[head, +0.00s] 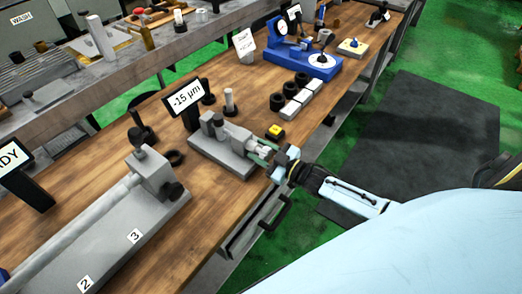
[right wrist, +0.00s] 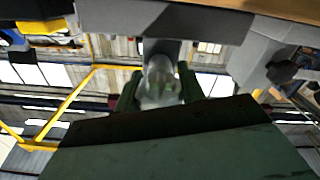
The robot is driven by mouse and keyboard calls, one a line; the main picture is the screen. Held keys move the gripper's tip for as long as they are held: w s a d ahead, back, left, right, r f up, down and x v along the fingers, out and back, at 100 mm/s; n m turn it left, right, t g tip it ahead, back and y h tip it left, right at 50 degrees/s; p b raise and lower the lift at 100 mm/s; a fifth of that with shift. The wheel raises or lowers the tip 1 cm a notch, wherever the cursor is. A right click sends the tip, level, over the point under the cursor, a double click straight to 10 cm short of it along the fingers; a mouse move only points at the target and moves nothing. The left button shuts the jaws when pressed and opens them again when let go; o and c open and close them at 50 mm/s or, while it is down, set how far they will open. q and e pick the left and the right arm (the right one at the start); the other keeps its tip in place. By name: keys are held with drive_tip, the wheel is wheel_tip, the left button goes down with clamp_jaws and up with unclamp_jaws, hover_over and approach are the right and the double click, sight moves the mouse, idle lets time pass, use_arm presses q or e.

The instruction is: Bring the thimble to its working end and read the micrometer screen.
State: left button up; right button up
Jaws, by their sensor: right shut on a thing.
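The micrometer screen (head: 186,95) stands on the bench and reads "-15 µm". In front of it is the grey micrometer stand (head: 216,155), with its thimble (head: 258,150) at the right end. My right gripper (head: 268,154) reaches in from the right and is shut on the thimble. In the right wrist view the thimble (right wrist: 160,80) shows as a pale rounded cylinder between the green fingers. My left gripper is not in view.
A yellow-topped button (head: 275,131) sits just behind the gripper. A long grey fixture (head: 110,215) fills the bench at left. The bench's front edge runs beneath my right arm.

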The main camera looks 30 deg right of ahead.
idle(0.3)
drive_tip(key=o, duration=1)
drive_tip(key=shift+s, duration=0.1)
drive_tip(key=v, duration=1.3)
drive_tip(key=shift+s, duration=0.1)
